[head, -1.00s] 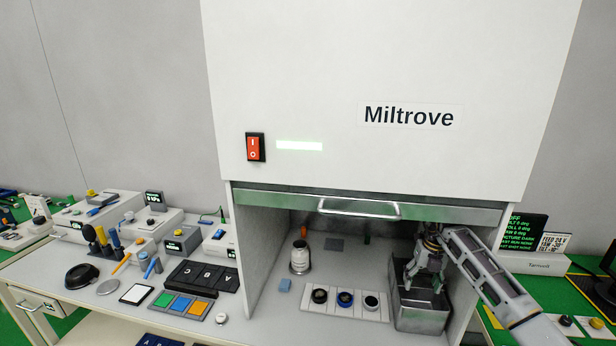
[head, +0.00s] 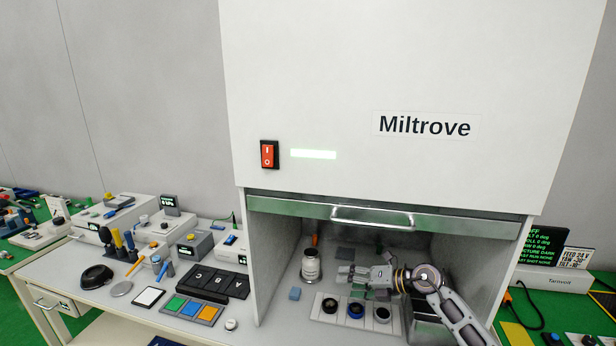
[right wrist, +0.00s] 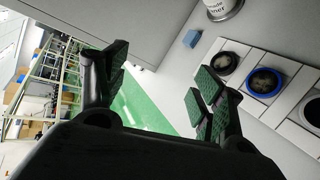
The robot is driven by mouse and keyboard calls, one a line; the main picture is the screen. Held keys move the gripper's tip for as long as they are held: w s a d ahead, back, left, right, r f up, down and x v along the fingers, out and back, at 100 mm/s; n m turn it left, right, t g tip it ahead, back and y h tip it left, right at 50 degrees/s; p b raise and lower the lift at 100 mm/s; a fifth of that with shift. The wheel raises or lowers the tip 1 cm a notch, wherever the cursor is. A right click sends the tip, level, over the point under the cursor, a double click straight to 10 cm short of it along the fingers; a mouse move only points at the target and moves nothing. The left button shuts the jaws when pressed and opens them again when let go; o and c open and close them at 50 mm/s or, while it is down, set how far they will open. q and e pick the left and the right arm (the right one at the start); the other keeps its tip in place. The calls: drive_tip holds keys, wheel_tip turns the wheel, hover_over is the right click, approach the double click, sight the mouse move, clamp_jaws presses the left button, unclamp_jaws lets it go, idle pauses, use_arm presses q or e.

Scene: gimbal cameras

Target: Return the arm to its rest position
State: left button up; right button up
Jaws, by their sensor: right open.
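My right arm (head: 455,312) reaches in from the lower right to the open cabinet. My right gripper (head: 342,274) points left inside the cabinet, above the white strip (head: 318,304) with round pieces. In the right wrist view the gripper (right wrist: 155,88) is open, with its two padded fingers apart and nothing between them. The arm partly hides the metal bin (head: 428,333) at the cabinet's right side. My left gripper is not in view.
A white canister (head: 311,266) and a small blue block (head: 294,294) stand left of the gripper. The metal-edged sash (head: 290,207) hangs above the opening. The bench on the left holds color tiles (head: 190,307) and several instruments. Cabinet side walls bound the space.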

wheel_tip(320, 180, up, 10)
drive_tip(key=s+a+m+t+y, duration=0.2)
drive_tip(key=m+t+y, duration=0.1)
drive_tip(key=m+t, duration=0.45)
drive_tip(key=s+d+f+m+t+h, duration=0.25)
drive_tip(key=d+m+t+h, duration=0.35)
drive_tip(key=d+m+h, duration=0.65)
drive_tip(key=s+d+f+m+g+h, duration=0.3)
drive_tip(key=s+f+m+g+h, duration=0.2)
drive_tip(key=s+f+m+g, duration=0.5)
drive_tip(key=s+a+f+m+g+y, duration=0.1)
drive_tip(key=s+a+f+g+y, duration=0.3)
drive_tip(key=s, duration=0.6)
drive_tip(key=s+f+m+g, duration=0.2)
drive_tip(key=s+f, duration=0.5)
drive_tip(key=s, duration=0.2)
drive_tip(key=s+f+g, duration=0.1)
drive_tip(key=s+f, duration=0.1)
drive_tip(key=f, duration=1.5)
drive_tip(key=s+f+g, duration=0.1)
drive_tip(key=s+f, duration=0.1)
drive_tip(key=f, duration=1.4)
drive_tip(key=s+d+f, duration=0.2)
drive_tip(key=s+f, duration=0.7)
drive_tip(key=s, duration=0.2)
drive_tip(key=s+d+f, duration=0.2)
drive_tip(key=s+f, duration=0.8)
drive_tip(key=shift+s+f+n+g, duration=0.25)
drive_tip(key=shift+s+n+g, duration=0.1)
drive_tip(key=shift+n+g, duration=0.1)
